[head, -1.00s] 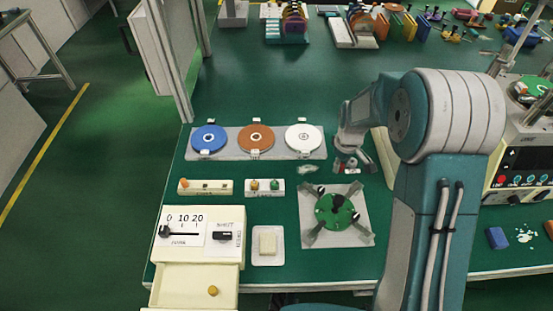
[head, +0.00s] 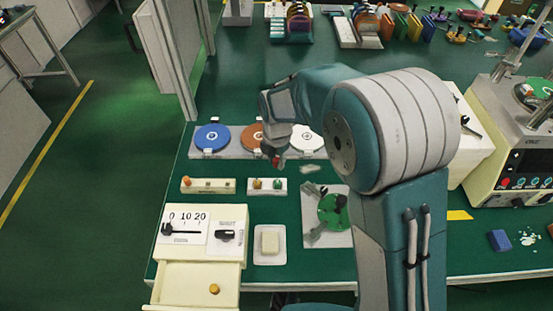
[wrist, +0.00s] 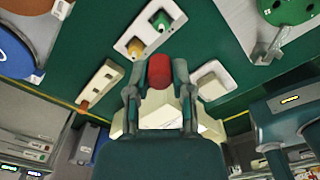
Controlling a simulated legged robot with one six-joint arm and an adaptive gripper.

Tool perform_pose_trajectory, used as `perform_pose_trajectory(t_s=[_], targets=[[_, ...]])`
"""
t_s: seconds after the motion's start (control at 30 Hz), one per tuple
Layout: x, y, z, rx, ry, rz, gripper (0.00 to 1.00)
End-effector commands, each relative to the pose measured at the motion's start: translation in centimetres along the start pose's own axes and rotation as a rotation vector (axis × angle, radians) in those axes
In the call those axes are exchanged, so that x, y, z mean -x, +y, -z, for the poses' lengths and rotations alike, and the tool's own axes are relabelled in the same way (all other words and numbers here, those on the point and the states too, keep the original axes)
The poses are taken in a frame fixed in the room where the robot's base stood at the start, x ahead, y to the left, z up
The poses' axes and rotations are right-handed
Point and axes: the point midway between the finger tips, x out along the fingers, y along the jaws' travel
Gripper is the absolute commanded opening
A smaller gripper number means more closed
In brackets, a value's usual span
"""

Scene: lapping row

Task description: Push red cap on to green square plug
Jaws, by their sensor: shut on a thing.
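My gripper (wrist: 159,82) is shut on the red cap (wrist: 159,70), which sits between its two fingertips in the wrist view. In the head view the cap (head: 280,162) shows as a small red spot below my gripper (head: 279,157), in front of the discs. The green plug (head: 279,184) stands at the right of a small white block, with a yellow-orange plug (head: 256,184) beside it. In the wrist view the green plug (wrist: 160,20) is beyond the cap, apart from it.
A second pale block (head: 213,187) with an orange knob lies left of the plug block. Blue (head: 212,136), orange and white discs lie behind. A green fixture (head: 332,210) stands to the right. A white tray (head: 270,258) and slider box (head: 203,225) are in front.

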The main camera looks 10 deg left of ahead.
Motion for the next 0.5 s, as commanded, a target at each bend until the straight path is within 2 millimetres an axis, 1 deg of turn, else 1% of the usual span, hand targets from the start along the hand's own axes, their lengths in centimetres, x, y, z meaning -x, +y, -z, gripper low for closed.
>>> perform_pose_trajectory(t_s=[0.27,0.5], targets=[[-0.2,0.0,-0.1,0.008,-0.002,0.004,0.11],[-1.9,0.0,-0.1,0.007,-0.001,0.006,0.11]])
